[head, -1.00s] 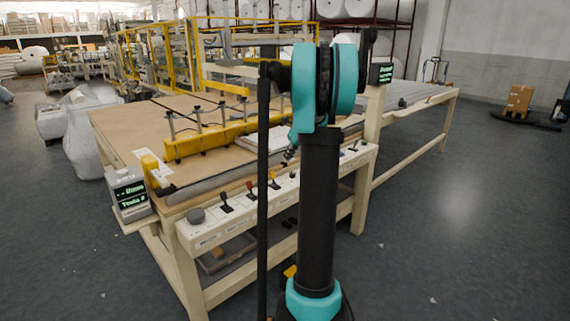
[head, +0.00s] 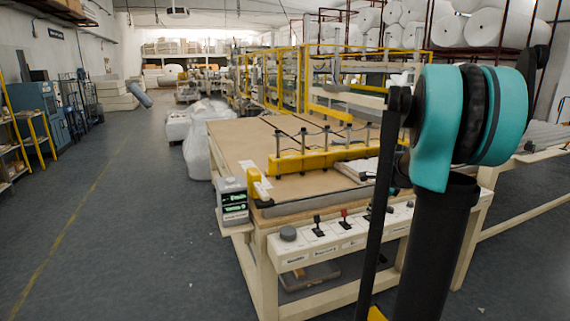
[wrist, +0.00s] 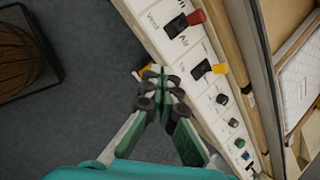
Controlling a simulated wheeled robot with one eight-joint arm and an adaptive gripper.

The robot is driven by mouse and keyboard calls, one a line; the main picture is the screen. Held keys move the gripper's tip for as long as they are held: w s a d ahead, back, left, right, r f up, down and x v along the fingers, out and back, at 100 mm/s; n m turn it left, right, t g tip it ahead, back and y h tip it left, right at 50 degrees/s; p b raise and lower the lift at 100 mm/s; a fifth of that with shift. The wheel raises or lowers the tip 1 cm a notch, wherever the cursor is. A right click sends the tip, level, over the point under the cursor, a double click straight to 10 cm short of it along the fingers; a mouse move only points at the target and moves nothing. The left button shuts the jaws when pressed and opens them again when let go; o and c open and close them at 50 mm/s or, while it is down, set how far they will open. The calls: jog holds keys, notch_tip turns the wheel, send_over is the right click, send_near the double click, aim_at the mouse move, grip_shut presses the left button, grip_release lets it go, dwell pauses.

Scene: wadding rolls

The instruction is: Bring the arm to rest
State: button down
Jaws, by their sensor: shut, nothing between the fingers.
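My gripper (wrist: 163,85) shows in the wrist view with its fingers closed together and nothing between them. It hangs over the grey floor beside the edge of the white control panel (wrist: 205,75). In the head view my arm stands at the right and hides the gripper. The same panel (head: 340,240) runs along the front of the wooden table (head: 235,140) there, left of my arm.
Panel levers, one with a red knob (wrist: 197,17) and one with a yellow knob (wrist: 219,68), stick up close to my gripper. A small display box (head: 232,205) sits at the table's left corner. A brown round object (wrist: 22,60) stands at the left of the wrist view.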

jog(key=s+a+f+n, duration=0.4)
jog(key=s+n, duration=0.3)
jog(key=s, duration=0.2)
jog(key=s+a+f+n+h, duration=0.1)
jog(key=s+a+f+n, duration=0.3)
jog(key=s+n, duration=0.4)
jog(key=s+a+f+n, duration=0.5)
jog(key=s+n, duration=0.3)
jog(key=s, duration=0.3)
jog(key=shift+g+h, duration=0.3)
jog(key=shift+g, duration=0.1)
